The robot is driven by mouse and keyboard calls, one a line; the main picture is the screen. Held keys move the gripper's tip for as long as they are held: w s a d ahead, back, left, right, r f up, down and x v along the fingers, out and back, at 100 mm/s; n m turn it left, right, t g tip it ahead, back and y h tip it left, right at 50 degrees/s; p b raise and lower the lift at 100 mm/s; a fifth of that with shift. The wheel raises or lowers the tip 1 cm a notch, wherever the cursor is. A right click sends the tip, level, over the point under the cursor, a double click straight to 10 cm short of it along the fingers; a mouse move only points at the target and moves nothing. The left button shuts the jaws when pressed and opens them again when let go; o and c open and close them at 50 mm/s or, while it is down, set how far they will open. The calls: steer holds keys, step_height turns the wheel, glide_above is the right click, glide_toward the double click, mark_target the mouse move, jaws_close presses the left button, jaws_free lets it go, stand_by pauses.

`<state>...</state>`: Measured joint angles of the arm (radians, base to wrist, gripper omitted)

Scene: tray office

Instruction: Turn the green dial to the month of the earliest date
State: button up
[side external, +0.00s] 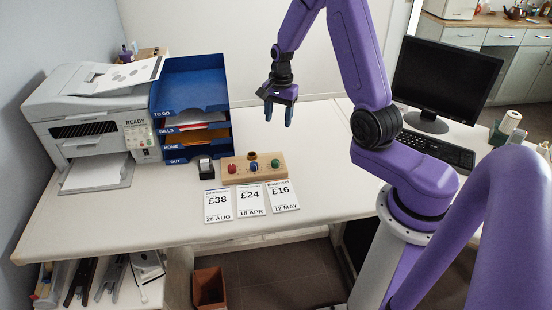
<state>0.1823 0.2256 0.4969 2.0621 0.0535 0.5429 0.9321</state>
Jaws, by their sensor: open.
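The green dial (275,163) is at the right end of a wooden block (242,180) on the desk. A blue dial (253,166) and a red dial (231,168) sit left of it. The markings around the dials are too small to read. Three cards lie in front: £38, 28 AUG (217,204); £24, 18 APR (250,200); £16, 12 MAY (282,195). My gripper (278,117) is open and empty, pointing down, above the desk and behind the block in the picture, apart from the dials.
A brown round piece (252,155) stands at the block's back edge. A small black-and-white object (205,166) is left of the block. Blue stacked trays (190,85) and a printer (92,115) stand further left. A monitor (446,80) and keyboard (436,151) are at right.

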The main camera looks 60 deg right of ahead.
mark_target(276, 161)
steer(key=f, duration=1.1)
steer(key=w+f, duration=0.1)
steer(key=f, duration=0.5)
steer(key=shift+f, duration=0.15)
jaws_close()
steer(key=shift+n, duration=0.3)
steer(key=n, duration=0.4)
steer(key=shift+n, duration=0.3)
steer(key=n, duration=0.5)
steer(key=shift+n, duration=0.3)
